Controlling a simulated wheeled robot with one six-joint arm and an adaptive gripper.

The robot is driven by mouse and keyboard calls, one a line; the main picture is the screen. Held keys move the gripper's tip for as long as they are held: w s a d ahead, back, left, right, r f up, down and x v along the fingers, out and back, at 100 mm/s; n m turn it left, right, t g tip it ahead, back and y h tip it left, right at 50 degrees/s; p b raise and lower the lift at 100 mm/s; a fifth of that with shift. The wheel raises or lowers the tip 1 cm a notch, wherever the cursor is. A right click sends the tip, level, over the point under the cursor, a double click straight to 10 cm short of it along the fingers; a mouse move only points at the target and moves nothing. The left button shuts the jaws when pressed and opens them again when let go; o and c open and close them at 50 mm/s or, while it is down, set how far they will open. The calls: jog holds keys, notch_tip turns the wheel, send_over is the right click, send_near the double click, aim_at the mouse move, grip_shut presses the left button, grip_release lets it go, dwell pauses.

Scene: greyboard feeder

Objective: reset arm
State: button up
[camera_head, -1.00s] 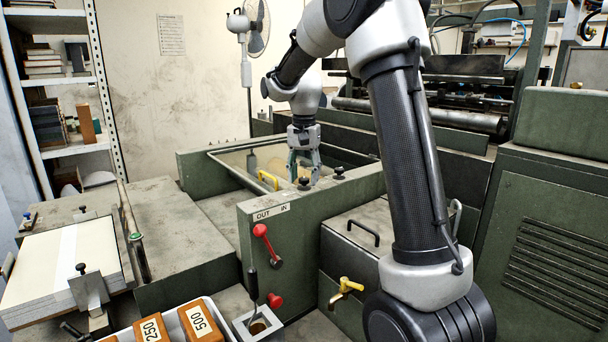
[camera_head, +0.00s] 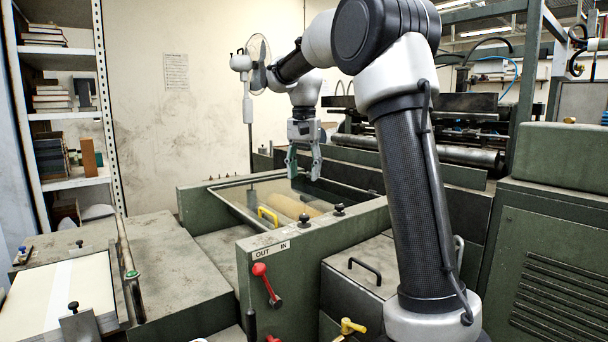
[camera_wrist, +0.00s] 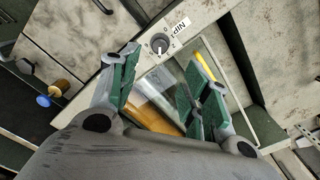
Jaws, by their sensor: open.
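My gripper (camera_head: 304,168) hangs from my arm above the framed opening of the green feeder (camera_head: 195,212), fingers pointing down. In the wrist view my gripper (camera_wrist: 163,92) has its green-padded fingers spread apart with nothing held between them. Below it, inside the opening, lie a tan roller (camera_head: 294,206) and a yellow handle (camera_head: 267,214). The yellow handle also shows in the wrist view (camera_wrist: 204,66). A black knob (camera_wrist: 159,43) on a plate marked NIP is near the fingers in the wrist view.
A red lever (camera_head: 262,270) stands on the front panel below the OUT/IN label (camera_head: 270,250). A stack of board (camera_head: 62,300) lies at lower left. A shelf (camera_head: 70,180) and a fan (camera_head: 259,62) stand behind. A louvred cabinet (camera_head: 560,240) is at right.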

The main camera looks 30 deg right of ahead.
dwell(0.3)
jog(key=s+f+n+t, duration=0.1)
jog(key=s+f+n, duration=0.1)
jog(key=s, duration=0.8)
jog(key=s+f+n+t, duration=0.2)
jog(key=s+f+n, duration=0.1)
jog(key=s, duration=0.7)
jog(key=s+f+n+t, duration=0.1)
jog(key=s+f+n, duration=0.1)
jog(key=s, duration=0.9)
jog(key=shift+a+f+n, duration=0.35)
jog(key=shift+a+n, duration=0.05)
jog(key=shift+n, duration=0.5)
jog(key=shift+c, duration=0.3)
